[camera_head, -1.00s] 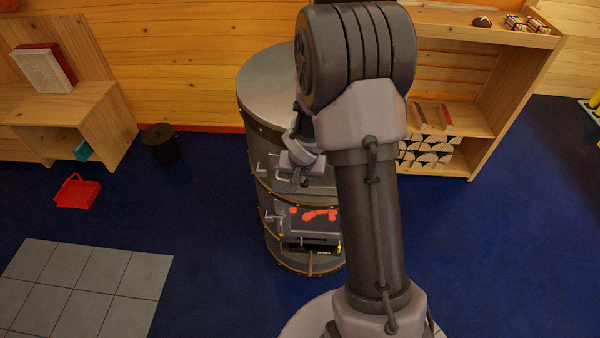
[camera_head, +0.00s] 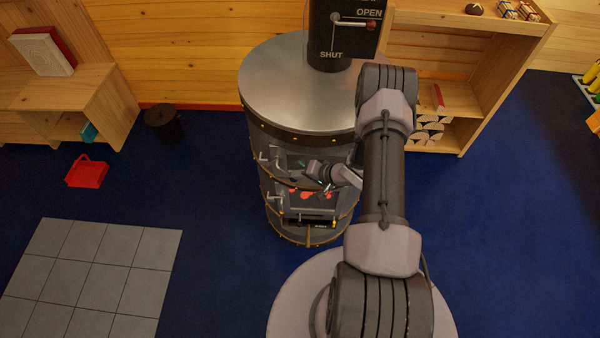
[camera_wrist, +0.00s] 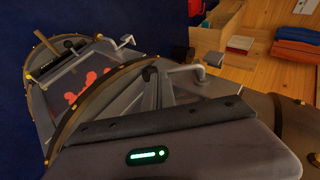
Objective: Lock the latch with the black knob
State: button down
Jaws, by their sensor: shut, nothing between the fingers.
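The grey drum-shaped stove (camera_head: 290,85) stands in the middle of the head view. On its front, an upper grey latch handle (camera_head: 263,158) and a lower grey latch handle (camera_head: 273,196) stick out at the left. In the wrist view the upper handle (camera_wrist: 188,76) is bent and lies just beyond my fingers; the lower handle (camera_wrist: 122,42) is farther off. A small black tip (camera_wrist: 149,73) shows by my fingers; I cannot tell whether it is the knob or a fingertip. My gripper (camera_head: 308,172) is shut and empty, in front of the upper door. Contact is unclear.
A window with red embers (camera_head: 312,194) is in the lower door. A flue (camera_head: 318,45) with OPEN and SHUT lettering and a lever rises behind. Wooden shelves (camera_head: 480,75) stand at the right.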

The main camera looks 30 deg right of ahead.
aim_at(295, 181)
jog(key=f+t+y+b, duration=0.1)
jog(key=b, duration=0.1)
jog(key=a+f+t+y+b, duration=0.1)
jog(key=b, duration=0.1)
jog(key=w+f+m+t+y+b, duration=0.1)
jog(key=b, duration=0.2)
jog(key=shift+a+f+y, duration=0.2)
jog(key=shift+f+y, duration=0.2)
jog(key=shift+w+a+f+b, duration=0.2)
jog(key=shift+w+a+b, duration=0.2)
jog(key=shift+a+b, duration=0.2)
jog(key=shift+w, duration=0.1)
